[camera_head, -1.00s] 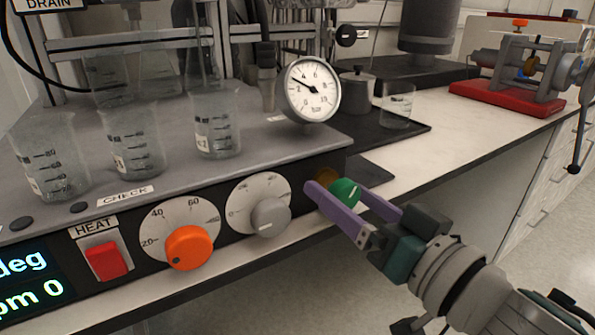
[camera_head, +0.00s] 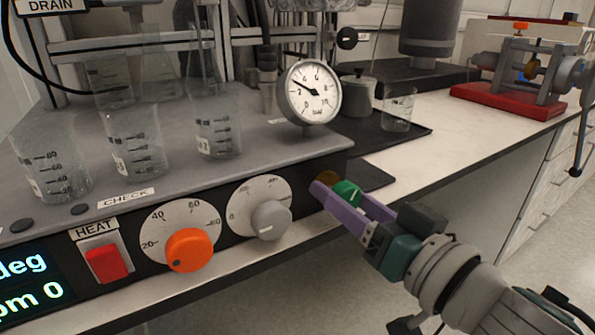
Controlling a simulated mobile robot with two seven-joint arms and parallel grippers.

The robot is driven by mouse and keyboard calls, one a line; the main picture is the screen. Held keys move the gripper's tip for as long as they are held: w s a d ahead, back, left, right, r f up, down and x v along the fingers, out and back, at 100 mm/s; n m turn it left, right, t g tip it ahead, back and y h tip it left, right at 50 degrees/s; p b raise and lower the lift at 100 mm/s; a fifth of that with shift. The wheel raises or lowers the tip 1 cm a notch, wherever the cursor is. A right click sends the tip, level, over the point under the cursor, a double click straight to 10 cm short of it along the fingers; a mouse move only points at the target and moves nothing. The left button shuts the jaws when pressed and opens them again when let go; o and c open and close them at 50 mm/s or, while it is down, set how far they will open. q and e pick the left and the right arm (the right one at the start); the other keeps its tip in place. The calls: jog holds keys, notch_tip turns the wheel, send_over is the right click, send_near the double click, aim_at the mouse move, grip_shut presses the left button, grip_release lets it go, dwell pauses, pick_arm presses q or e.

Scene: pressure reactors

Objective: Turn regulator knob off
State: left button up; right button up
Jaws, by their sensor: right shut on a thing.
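A green knob (camera_head: 347,193) with a white mark sits at the right end of the reactor's front panel. My right gripper (camera_head: 342,197) comes in from the lower right with purple fingers on either side of the green knob, shut on it. One finger covers part of the knob's lower left side. A round pressure gauge (camera_head: 309,92) stands above the panel, with its needle pointing to the upper left, near 2 to 3. My left gripper is not in view.
An orange knob (camera_head: 190,250), a grey knob (camera_head: 271,220) and a red heat switch (camera_head: 107,263) line the panel to the left. Several glass beakers stand on the reactor's top. A red-based device (camera_head: 507,101) is on the bench at the back right.

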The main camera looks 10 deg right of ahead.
grip_shut()
jog(key=n, duration=0.4)
jog(key=shift+n, duration=0.3)
jog(key=n, duration=0.3)
jog(key=shift+n, duration=0.4)
jog(key=n, duration=0.3)
jog(key=shift+a+n, duration=0.1)
jog(key=shift+n, duration=0.2)
jog(key=n+b, duration=0.1)
jog(key=n, duration=0.5)
jog(key=n+b, duration=0.1)
jog(key=n, duration=0.3)
jog(key=shift+f, duration=0.1)
jog(key=shift+n+b, duration=0.35)
jog(key=shift+n, duration=0.55)
